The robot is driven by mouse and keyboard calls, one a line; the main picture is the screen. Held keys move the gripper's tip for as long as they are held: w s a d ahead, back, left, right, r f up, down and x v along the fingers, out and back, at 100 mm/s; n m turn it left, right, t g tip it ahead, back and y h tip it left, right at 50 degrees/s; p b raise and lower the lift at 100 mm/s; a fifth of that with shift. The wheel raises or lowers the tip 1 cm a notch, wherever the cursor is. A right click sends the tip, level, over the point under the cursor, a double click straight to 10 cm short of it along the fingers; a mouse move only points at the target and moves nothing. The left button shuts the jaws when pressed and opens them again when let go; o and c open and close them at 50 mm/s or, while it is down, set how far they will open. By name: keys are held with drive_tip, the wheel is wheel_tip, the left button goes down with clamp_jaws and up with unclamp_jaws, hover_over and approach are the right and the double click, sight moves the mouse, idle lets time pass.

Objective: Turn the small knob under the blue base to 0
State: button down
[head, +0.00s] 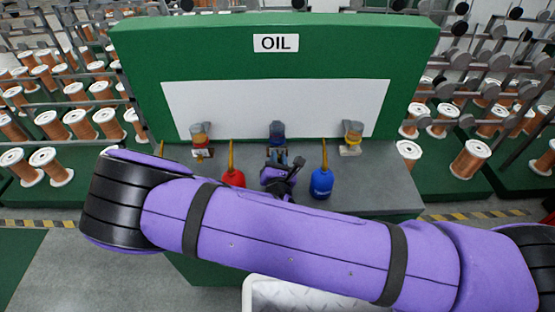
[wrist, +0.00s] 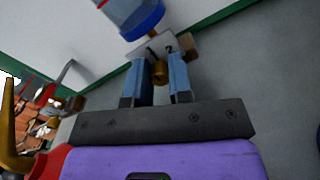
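In the wrist view, a clear cup with a blue base (wrist: 143,20) sits tilted in the picture above a light grey block (wrist: 155,45) with small dark marks, too small to read surely. A small brass knob (wrist: 160,72) sticks out below the block. My gripper (wrist: 159,66) has its two blue-grey fingers on either side of the knob. The gap is narrow and I cannot tell whether they touch it. The knob's setting cannot be read. In the head view, the blue-based unit (head: 277,130) is at the middle of the station, with my gripper (head: 277,156) right in front of it.
A red oil can (head: 234,178) and a blue oil can (head: 321,183) with upright spouts flank my gripper. The green OIL panel (head: 220,50) rises behind. Racks of copper spools (head: 470,158) stand around.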

drive_tip(key=shift+n, duration=0.4)
drive_tip(key=n, duration=1.2)
idle(0.6)
drive_tip(key=c, duration=1)
unclamp_jaws()
drive_tip(key=shift+s, duration=0.1)
drive_tip(key=s, duration=1)
drive_tip(key=shift+s+a, duration=0.25)
drive_tip(key=shift+s, duration=0.1)
